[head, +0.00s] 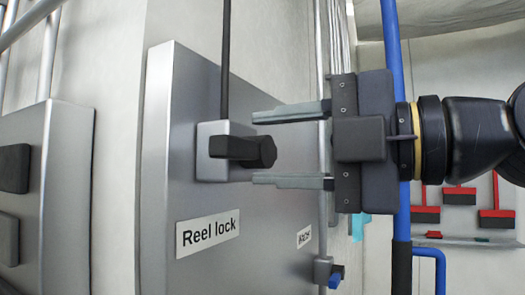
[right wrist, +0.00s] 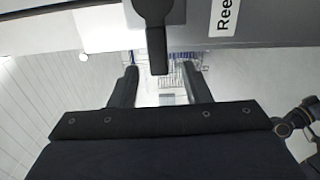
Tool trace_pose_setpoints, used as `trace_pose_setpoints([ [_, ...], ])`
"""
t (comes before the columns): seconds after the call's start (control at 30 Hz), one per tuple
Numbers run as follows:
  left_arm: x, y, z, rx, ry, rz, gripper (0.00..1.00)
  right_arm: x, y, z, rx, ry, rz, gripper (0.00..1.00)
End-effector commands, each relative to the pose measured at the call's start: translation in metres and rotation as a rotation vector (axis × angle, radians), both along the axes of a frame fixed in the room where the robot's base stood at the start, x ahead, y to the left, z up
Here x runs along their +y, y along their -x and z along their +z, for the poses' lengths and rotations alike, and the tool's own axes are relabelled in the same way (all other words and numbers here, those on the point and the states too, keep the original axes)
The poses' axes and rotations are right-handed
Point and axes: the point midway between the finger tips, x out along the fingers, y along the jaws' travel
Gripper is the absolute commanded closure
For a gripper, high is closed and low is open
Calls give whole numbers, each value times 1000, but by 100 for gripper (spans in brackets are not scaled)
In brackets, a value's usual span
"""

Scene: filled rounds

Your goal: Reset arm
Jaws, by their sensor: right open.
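The reel lock is a black handle (head: 240,150) on a light square plate (head: 211,166), fixed to a grey metal box (head: 190,95). A "Reel lock" label (head: 207,234) is below it. My right gripper (head: 264,148) comes in from the right and is open, with two grey fingers level, one above and one below the handle's end in the head view. In the right wrist view, the handle (right wrist: 156,45) hangs from the top, between the two open fingers (right wrist: 161,72). I cannot tell whether the fingers touch the handle. My left gripper does not show.
A second grey box (head: 68,165) with black parts is at the left. A thin dark rod (head: 226,60) rises above the handle. A blue pipe (head: 402,225) stands behind my right wrist. Red and black items (head: 459,197) hang on the far right wall.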

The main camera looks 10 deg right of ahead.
Motion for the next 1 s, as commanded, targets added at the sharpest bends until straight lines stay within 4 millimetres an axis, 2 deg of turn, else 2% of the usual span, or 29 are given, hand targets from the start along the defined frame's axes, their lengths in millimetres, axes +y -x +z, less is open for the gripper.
trace_pose_setpoints([
  [0.4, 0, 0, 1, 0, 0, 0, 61, 0, -1, -2, 12, -1, -5, 56],
  [0.47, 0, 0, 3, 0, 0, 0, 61, -2, -5, -8, 49, -5, -23, 56],
  [0.57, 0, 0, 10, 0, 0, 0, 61, -7, -17, -34, 190, -27, -83, 56],
  [0.67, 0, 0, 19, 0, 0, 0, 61, -23, -34, -83, 426, -87, -200, 56],
  [0.77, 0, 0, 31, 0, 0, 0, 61, -51, -47, -151, 728, -207, -376, 56],
  [0.8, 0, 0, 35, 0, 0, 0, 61, -63, -49, -180, 844, -268, -450, 56],
  [0.87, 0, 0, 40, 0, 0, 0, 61, -81, -47, -223, 1009, -365, -561, 56],
  [0.9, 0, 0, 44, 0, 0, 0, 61, -93, -43, -251, 1113, -436, -637, 56],
  [0.97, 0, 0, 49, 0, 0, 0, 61, -109, -34, -293, 1263, -552, -751, 56],
  [1.0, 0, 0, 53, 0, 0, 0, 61, -118, -25, -321, 1357, -632, -826, 56],
])
